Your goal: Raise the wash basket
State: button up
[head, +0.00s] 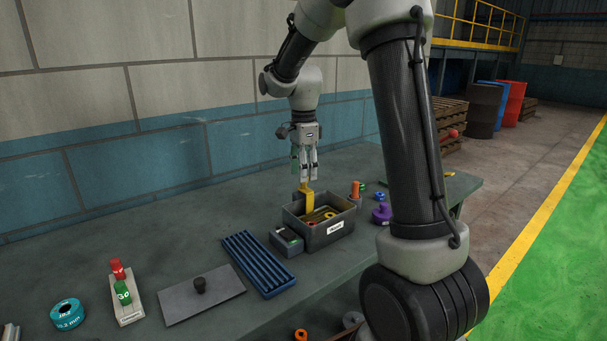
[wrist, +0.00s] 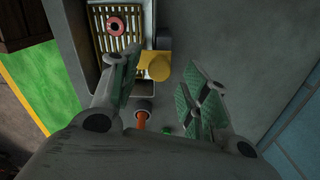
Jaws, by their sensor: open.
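A grey bin (head: 327,233) with a white label stands on the bench. Inside is a slatted yellowish basket (wrist: 106,42) holding a pink ring (wrist: 116,24) and other small rings. A yellow bracket-like part (head: 307,203) rises at the bin's back edge; it also shows in the wrist view (wrist: 153,66). My gripper (head: 305,176) is open and empty, pointing down just above this yellow part. In the wrist view its fingers (wrist: 163,88) stand apart, with the yellow part ahead between them. I cannot tell whether they touch it.
An orange cylinder (head: 355,188) and a purple piece (head: 382,213) stand right of the bin. A small grey box (head: 287,240), blue ribbed tray (head: 256,262) and grey plate (head: 202,297) lie to its left. The wall is behind; the bench behind-left is clear.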

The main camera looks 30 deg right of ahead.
jog(key=shift+f, duration=0.75)
grip_shut()
jog(key=shift+w+r, duration=0.1)
jog(key=shift+r, duration=3)
jog(key=shift+c, duration=0.3)
grip_release()
jog(key=shift+r, duration=0.1)
jog(key=shift+o, duration=0.3)
